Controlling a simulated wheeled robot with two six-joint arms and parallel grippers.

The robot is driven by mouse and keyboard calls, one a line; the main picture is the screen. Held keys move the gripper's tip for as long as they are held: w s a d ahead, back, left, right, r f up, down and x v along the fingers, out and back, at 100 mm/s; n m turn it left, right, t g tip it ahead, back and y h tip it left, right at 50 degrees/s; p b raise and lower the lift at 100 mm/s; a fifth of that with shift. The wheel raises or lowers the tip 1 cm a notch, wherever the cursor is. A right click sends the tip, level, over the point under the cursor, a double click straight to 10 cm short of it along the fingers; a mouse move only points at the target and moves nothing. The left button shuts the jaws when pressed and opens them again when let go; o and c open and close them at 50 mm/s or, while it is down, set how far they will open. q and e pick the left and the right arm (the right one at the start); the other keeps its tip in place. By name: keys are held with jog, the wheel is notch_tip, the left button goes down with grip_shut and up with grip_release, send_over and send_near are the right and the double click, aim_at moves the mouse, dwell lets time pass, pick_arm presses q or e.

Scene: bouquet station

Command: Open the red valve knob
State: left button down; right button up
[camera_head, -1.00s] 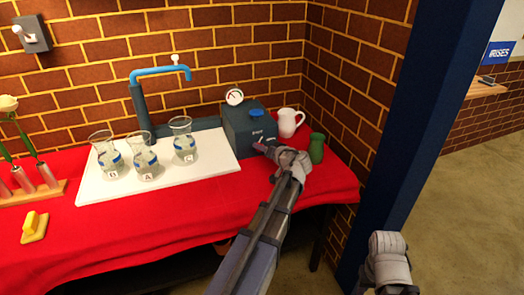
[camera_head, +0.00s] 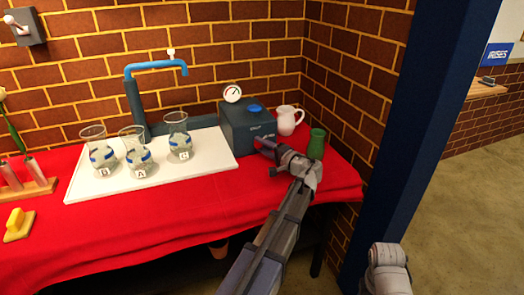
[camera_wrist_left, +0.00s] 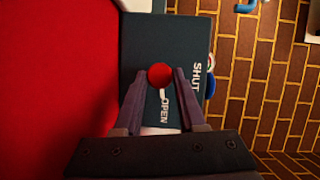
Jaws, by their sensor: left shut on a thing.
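The red valve knob (camera_wrist_left: 160,75) shows in the left wrist view, on the face of a dark teal box (camera_wrist_left: 140,35). The face bears the words SHUT and OPEN, and a white mark runs from below the knob to OPEN. My left gripper (camera_wrist_left: 159,78) is shut on the knob, with one fingertip on each side of it. My right gripper is not in view; only a grey part of my right arm shows at the bottom.
A white pitcher (camera_head: 287,121) and a green cup (camera_head: 316,145) stand close right of the box. A gauge (camera_head: 232,93) sits on top. Labelled flasks (camera_head: 134,156) stand on a white board (camera_head: 90,186) under a blue faucet (camera_head: 155,66). The red cloth (camera_head: 190,215) in front is mostly clear.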

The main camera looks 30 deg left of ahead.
pick_arm(q)
jog(key=shift+f+m+y+b, duration=0.15)
jog(key=shift+m+y+b, duration=0.25)
jog(key=shift+m, duration=0.3)
jog(key=c, duration=0.5)
grip_release()
jog(key=shift+v, duration=3.95)
